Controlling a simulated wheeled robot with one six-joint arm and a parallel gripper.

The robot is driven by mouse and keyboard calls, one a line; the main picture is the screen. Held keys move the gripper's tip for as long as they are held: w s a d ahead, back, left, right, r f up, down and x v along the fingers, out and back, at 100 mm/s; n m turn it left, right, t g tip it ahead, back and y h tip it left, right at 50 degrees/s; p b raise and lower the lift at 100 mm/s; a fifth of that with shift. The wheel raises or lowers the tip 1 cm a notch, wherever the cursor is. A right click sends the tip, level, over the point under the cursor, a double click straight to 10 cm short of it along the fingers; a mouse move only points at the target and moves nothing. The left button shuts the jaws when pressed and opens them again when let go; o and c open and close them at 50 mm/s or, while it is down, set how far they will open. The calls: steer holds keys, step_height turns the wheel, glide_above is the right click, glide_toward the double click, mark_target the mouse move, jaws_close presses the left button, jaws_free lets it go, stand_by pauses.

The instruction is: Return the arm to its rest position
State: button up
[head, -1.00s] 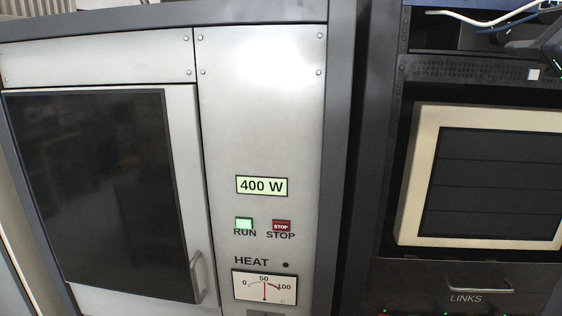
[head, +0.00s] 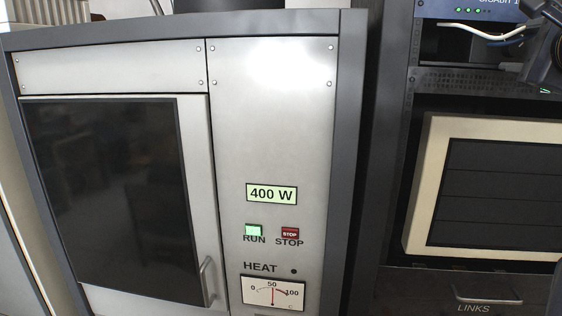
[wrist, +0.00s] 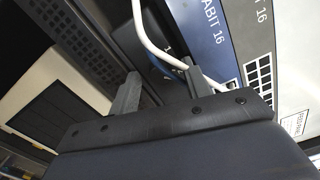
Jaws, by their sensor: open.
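My gripper (wrist: 162,76) shows in the wrist view with two grey fingers apart and nothing held between them. A white cable (wrist: 152,45) and a blue cable pass beyond the fingers, in front of blue and light rack panels; I cannot tell whether they touch. In the head view, a dark part of my arm (head: 541,70) shows at the upper right edge, in front of the right rack. The rest of the arm is out of that view.
A steel cabinet with a dark door (head: 110,200), a 400 W display (head: 271,193), lit RUN button (head: 253,230), STOP button (head: 290,233) and HEAT gauge (head: 273,291) stands at left. The right rack holds a cream-framed panel (head: 430,190) and a LINKS drawer (head: 480,300).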

steer(key=n, duration=0.5)
steer(key=shift+n, duration=0.3)
steer(key=n+b, duration=0.1)
steer(key=n, duration=0.3)
steer(key=shift+d+f+b, duration=0.1)
steer(key=shift+f+b, duration=0.1)
steer(key=shift+b, duration=0.15)
steer(key=shift+r+n, duration=0.15)
steer(key=shift+n, duration=0.45)
